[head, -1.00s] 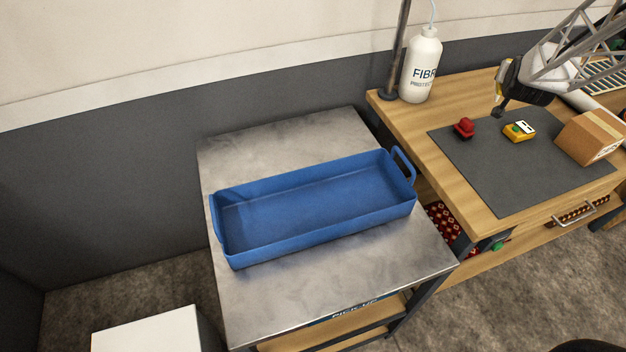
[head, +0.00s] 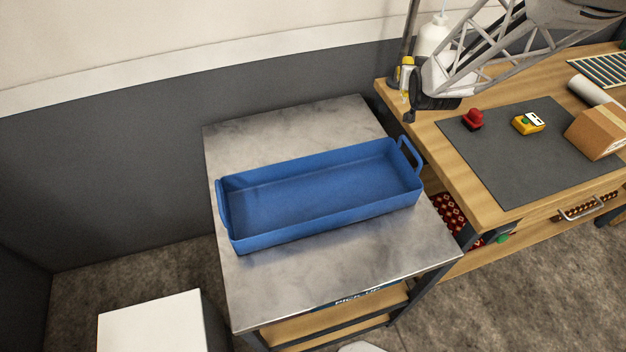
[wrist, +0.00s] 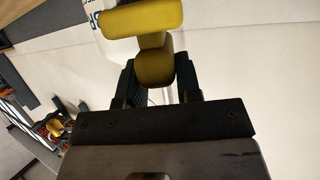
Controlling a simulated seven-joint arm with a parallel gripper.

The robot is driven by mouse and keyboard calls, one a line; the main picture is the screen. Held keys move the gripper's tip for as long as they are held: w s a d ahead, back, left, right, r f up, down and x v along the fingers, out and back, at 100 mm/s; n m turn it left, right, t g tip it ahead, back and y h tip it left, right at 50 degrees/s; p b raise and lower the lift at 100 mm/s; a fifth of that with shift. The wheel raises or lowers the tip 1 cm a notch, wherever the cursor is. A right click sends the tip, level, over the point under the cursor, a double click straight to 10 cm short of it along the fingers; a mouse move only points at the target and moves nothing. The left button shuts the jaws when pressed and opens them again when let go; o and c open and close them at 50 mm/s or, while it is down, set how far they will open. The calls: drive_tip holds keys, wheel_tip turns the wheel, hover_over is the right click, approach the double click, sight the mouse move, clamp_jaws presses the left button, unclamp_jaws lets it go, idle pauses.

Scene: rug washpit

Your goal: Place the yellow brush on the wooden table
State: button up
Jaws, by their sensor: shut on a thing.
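The yellow brush (wrist: 142,19) is held between the dark fingers of my gripper (wrist: 157,88) in the wrist view; only its blocky, rounded yellow parts show, and bristles are not clear. In the head view my gripper (head: 408,92) is over the back left corner of the wooden table (head: 447,160), in front of the white bottle. Only small yellow bits of the brush (head: 406,62) show there beside the dark fingers. I cannot tell the height of the brush above the tabletop. The wooden table has bare wood along its left side.
A dark mat (head: 515,165) on the wooden table bears a red button (head: 473,119), a yellow box (head: 528,123) and a cardboard box (head: 598,132). The white bottle (head: 432,38) stands at the back by a pole. A blue tray (head: 320,215), empty, is on the metal table (head: 240,300).

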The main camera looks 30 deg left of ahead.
drive_tip(key=s+a+f+n+g+y, duration=0.1)
drive_tip(key=s+a+f+n+y, duration=0.1)
drive_tip(key=s+a, duration=0.6)
drive_tip(key=s+a+f+n+g+y, duration=0.1)
drive_tip(key=s+a+f+n, duration=0.1)
drive_tip(key=s+a, duration=0.7)
drive_tip(key=shift+s+f+g+y, duration=0.2)
drive_tip(key=shift+s+g+y, duration=0.1)
drive_tip(key=shift+g+y, duration=0.1)
wheel_tip(320, 180, down, 6)
drive_tip(key=shift+f, duration=0.15)
drive_tip(key=shift+f, duration=1.85)
